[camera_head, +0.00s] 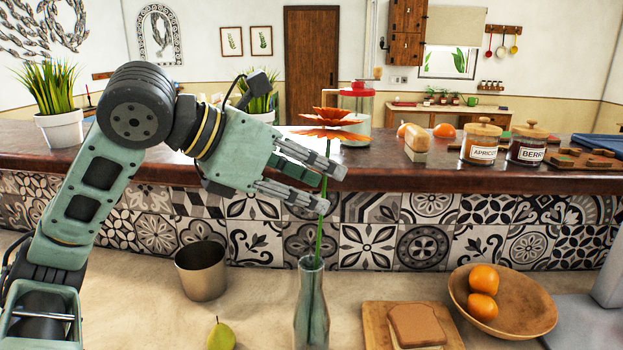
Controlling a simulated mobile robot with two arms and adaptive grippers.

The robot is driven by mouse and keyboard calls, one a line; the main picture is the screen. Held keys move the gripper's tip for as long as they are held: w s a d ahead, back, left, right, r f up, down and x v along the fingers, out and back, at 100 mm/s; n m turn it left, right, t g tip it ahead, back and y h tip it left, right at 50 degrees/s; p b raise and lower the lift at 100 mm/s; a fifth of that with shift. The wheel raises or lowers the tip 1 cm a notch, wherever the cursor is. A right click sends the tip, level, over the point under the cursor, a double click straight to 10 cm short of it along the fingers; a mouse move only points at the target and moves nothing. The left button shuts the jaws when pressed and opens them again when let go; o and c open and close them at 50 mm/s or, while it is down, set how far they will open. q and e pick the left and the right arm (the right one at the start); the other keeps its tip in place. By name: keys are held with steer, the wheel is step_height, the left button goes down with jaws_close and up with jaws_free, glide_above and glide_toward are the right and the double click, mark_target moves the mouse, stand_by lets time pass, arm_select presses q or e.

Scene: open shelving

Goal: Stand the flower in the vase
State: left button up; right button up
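The flower (329,118) has orange-red petals and a long thin green stem. It stands nearly upright, with its stem running down into the mouth of the vase (312,312). The vase is a narrow-necked greenish glass bottle on the near counter, with its base cut off by the picture edge. My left gripper (334,189) is beside the upper stem, below the petals. Its fingers are spread apart, and the stem passes by the fingertips. I cannot tell whether they touch it. My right gripper is not in view.
A metal cup (201,271) and a pear (221,335) are left of the vase. A board (374,318) with bread and a wooden bowl (528,309) with oranges are to the right. A raised ledge (380,178) behind holds jars, a pitcher (356,108) and potted plants.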

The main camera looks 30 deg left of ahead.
arm_select(q)
steer(key=shift+s, duration=0.1)
steer(key=v, duration=1.2)
stand_by(0.9)
